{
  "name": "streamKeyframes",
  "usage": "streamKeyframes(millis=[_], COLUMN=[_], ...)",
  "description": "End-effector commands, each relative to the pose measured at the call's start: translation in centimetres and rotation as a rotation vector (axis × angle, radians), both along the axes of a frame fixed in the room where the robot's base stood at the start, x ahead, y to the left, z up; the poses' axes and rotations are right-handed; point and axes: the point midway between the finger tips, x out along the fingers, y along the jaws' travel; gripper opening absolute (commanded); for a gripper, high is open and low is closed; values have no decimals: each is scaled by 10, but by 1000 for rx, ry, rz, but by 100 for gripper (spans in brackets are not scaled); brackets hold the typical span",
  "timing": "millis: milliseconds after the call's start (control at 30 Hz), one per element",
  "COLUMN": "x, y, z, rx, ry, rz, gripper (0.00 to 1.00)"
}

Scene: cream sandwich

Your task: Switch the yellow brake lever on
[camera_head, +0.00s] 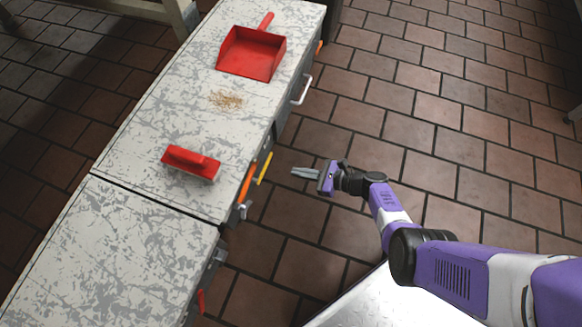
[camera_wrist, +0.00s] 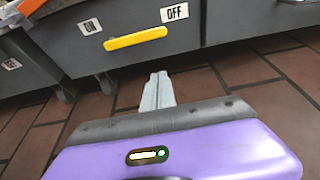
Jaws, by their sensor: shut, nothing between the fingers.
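The yellow brake lever (camera_wrist: 136,38) is on the grey side of a wheeled cabinet, and in the wrist view it lies nearly level, tilted slightly up to the right. An ON label (camera_wrist: 90,26) is above its left end and an OFF label (camera_wrist: 174,12) is by its right end. In the head view the yellow lever (camera_head: 264,168) stands out from the cabinet's right side. My gripper (camera_head: 304,173) is to the right of the lever, apart from it. Its fingers (camera_wrist: 158,92) are shut and empty, below the lever in the wrist view.
An orange handle (camera_head: 247,187) is beside the lever. A red dustpan (camera_head: 251,53), a red brush (camera_head: 191,163) and crumbs (camera_head: 226,99) lie on the worn worktop (camera_head: 140,130). A metal handle (camera_head: 302,90) sticks out farther back. The tiled floor (camera_head: 460,120) to the right is clear.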

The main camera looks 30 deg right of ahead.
Motion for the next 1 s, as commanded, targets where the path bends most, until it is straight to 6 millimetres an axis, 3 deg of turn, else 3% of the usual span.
streamKeyframes(millis=[467, 500, 600, 1000], x=[70, 68, 67, 67], y=[53, 50, 49, 49], z=[-36, -20, -7, 11], rx=[-1, -3, -2, -1], ry=[0, -2, -2, 0], rz=[7, 2, 1, 1], gripper=[0, 0, 0, 0])
